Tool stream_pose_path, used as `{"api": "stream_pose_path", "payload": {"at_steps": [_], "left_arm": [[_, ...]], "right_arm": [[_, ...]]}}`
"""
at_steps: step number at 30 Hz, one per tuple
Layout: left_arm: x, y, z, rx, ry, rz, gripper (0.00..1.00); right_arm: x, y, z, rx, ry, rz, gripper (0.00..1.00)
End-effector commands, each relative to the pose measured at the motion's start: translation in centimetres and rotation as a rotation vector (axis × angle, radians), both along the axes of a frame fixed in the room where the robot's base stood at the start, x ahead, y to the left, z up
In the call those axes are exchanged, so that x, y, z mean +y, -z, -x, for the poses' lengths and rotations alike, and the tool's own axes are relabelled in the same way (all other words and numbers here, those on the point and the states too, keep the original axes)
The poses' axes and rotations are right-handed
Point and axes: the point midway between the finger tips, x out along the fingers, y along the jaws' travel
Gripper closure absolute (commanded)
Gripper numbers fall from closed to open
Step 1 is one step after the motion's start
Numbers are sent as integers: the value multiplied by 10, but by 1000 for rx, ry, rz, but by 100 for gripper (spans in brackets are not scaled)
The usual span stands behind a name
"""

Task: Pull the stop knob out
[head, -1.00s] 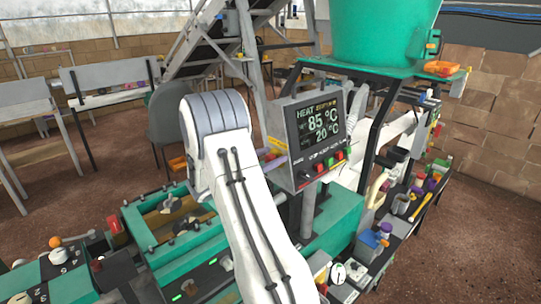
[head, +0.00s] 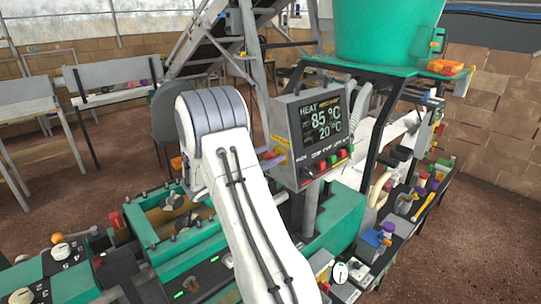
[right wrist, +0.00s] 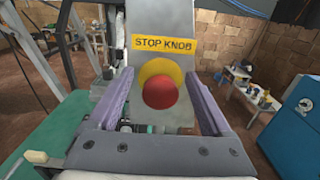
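The stop knob (right wrist: 161,92) is a round red knob on a yellow ring, under a yellow "STOP KNOB" label (right wrist: 172,43) on a grey panel face. In the right wrist view my right gripper (right wrist: 160,76) has its two purple fingers apart, one on each side of the knob, with gaps visible. Whether the fingers touch it cannot be seen. In the head view the right gripper (head: 271,160) is at the left side of the grey control box (head: 316,137), partly behind my white arm. My left gripper is not in view.
The control box has a lit screen and a row of coloured buttons (head: 332,160) below it. A green machine (head: 165,262) lies below and left. A green hopper (head: 385,30) stands behind right. A bench (head: 408,200) with small items is at the right.

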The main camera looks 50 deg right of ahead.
Motion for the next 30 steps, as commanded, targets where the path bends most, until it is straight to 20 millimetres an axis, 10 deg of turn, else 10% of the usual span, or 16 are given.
{"api": "stream_pose_path", "payload": {"at_steps": [11, 30], "left_arm": [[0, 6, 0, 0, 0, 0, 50], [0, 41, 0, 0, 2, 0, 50]], "right_arm": [[6, 2, 0, -1, 2, 1, 18], [101, 1, -10, 0, 3, -1, 18]]}}
